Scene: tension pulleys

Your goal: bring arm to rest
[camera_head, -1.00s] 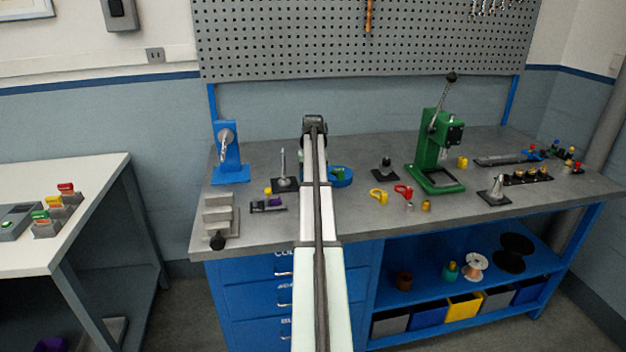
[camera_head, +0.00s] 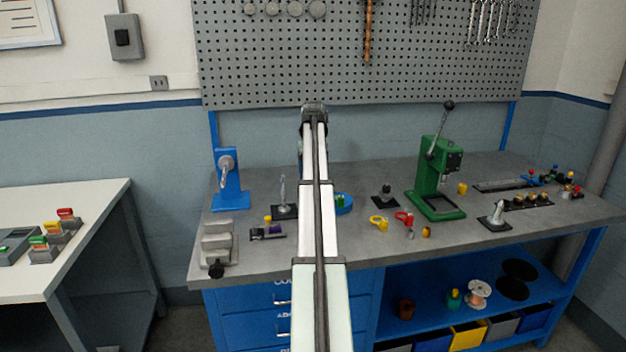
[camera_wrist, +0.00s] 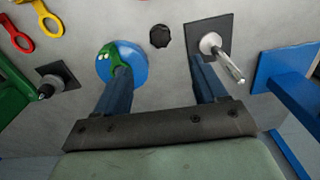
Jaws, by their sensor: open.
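My gripper (camera_wrist: 160,85) is open in the wrist view, its two blue fingers apart with nothing held between them. It hangs above the grey bench (camera_head: 350,180). A round blue base with a green part (camera_wrist: 122,64) lies below and beyond the left finger and is partly hidden by it. A dark square plate with a pale upright post (camera_wrist: 212,42) stands near the right finger. In the head view my arm stretches up the middle and its end hides the fingers. The blue base (camera_head: 343,203) shows just right of the arm.
A blue stand (camera_head: 228,182) is left on the bench. A green press (camera_head: 432,185) stands right. Yellow (camera_head: 378,223) and red (camera_head: 404,217) parts lie between arm and press. Grey blocks (camera_head: 217,240) sit at the front left. A pegboard (camera_head: 280,60) rises behind.

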